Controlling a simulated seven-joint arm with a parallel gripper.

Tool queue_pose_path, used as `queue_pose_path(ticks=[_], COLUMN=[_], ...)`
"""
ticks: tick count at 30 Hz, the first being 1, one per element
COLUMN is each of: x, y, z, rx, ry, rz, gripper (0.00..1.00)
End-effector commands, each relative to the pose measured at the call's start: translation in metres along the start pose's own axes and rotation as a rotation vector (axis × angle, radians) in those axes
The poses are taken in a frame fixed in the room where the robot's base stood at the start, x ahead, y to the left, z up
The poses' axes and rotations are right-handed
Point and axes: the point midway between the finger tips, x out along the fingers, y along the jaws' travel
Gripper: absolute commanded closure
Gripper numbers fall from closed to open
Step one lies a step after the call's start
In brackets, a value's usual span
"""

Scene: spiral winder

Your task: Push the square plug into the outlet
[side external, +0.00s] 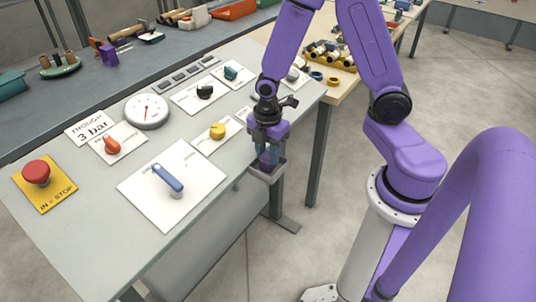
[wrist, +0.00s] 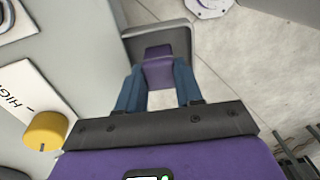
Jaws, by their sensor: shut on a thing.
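My gripper (side external: 268,157) points down at the bench's near right edge, its blue fingers low over a small grey holder (side external: 267,173). In the wrist view its fingers (wrist: 158,74) are shut on a purple block (wrist: 158,54), which I take to be the square plug. The block is at the grey holder (wrist: 187,35), whose rim shows around it. I cannot tell whether the block rests in the holder or is raised above it. The fingers hide most of the block in the side view. I cannot pick out the outlet in either view.
The bench (side external: 95,215) carries a blue lever (side external: 168,178), a yellow knob (side external: 217,130), an orange knob (side external: 112,145), a gauge (side external: 147,110) and a red stop button (side external: 36,172). The yellow knob also shows in the wrist view (wrist: 45,130). Floor lies beyond the holder.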

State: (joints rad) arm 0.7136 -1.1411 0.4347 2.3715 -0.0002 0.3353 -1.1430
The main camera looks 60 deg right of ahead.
Motion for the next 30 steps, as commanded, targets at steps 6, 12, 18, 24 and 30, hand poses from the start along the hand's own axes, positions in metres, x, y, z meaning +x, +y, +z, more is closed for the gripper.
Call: queue_pose_path(ticks=[6, 12, 18, 24, 30], x=[-0.017, -0.041, -0.066, -0.091, -0.102], y=[0.001, -0.009, -0.030, -0.052, -0.082], z=[0.000, 0.000, 0.001, 0.003, 0.005], rx=[0.000, -0.002, -0.002, -0.002, -0.003], ry=[0.002, 0.002, 0.003, 0.004, 0.001], rz=[0.004, 0.005, 0.006, 0.007, 0.002], gripper=[0.91, 0.91, 0.91, 0.91, 0.91])
